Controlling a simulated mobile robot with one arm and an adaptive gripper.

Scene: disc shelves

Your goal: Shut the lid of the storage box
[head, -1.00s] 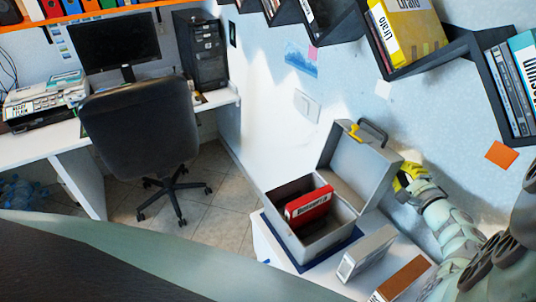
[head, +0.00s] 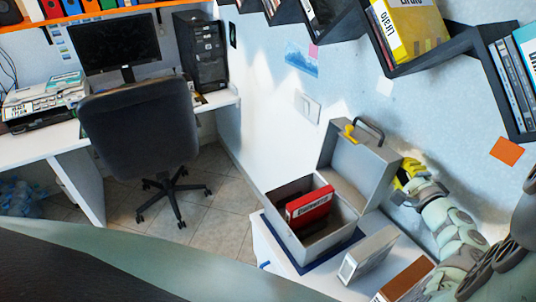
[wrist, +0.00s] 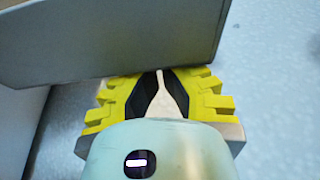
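The grey storage box (head: 345,226) stands on a white surface with its lid (head: 362,150) raised upright. A yellow latch and a dark handle show on the lid. A red disc case (head: 309,207) stands inside the box. My gripper (head: 403,172) is just right of the lid, on its back side, and partly hidden by it. In the wrist view my gripper (wrist: 159,76) has its yellow fingers drawn together with only a thin gap at the tips and nothing between them. The lid's grey panel (wrist: 115,38) lies right at the fingertips; I cannot tell whether they touch.
A grey case (head: 367,254) and a brown case (head: 405,279) stand right of the box. The wall (head: 440,125) is close behind my gripper. Dark zigzag shelves (head: 460,50) hang above. A desk chair (head: 140,125) stands at the left.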

